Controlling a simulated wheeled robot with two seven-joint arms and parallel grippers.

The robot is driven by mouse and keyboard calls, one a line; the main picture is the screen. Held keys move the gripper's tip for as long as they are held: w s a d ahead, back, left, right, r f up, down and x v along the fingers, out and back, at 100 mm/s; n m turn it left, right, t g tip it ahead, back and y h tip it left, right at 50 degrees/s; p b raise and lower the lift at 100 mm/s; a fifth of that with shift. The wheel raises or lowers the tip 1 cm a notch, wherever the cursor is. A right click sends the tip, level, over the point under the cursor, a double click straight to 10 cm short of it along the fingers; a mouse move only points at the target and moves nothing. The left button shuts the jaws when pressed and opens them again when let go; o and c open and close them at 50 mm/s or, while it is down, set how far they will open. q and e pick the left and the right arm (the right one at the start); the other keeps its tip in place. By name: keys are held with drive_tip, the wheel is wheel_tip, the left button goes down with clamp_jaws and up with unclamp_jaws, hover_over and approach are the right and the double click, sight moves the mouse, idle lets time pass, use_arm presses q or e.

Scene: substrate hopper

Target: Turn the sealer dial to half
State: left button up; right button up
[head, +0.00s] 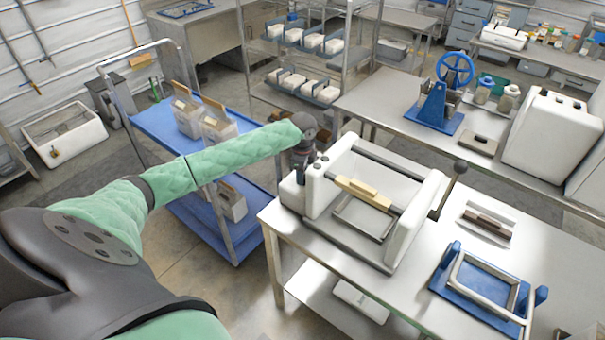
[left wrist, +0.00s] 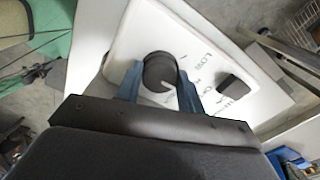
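The sealer (head: 410,232) is a white machine with dark bars on the steel table. My left gripper (head: 300,172) points down at its left end; in the head view the dial is hidden behind it. In the left wrist view the round black dial (left wrist: 158,70) sits on the white panel (left wrist: 205,35), with a white pointer line towards the lower right. The blue fingers of my left gripper (left wrist: 160,82) lie against both sides of the dial. Printed lettering, partly readable as "LOW", runs right of the dial. My right gripper is in neither view.
A black square knob (left wrist: 235,88) stands on the panel right of the dial. A lever with a black ball (head: 460,167) rises at the sealer's right side. A blue fixture (head: 483,290) lies at the table's right. A blue cart (head: 160,125) with bags stands left.

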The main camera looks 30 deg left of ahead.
use_arm(q)
drive_tip(key=o, duration=0.4)
drive_tip(key=shift+r, duration=0.1)
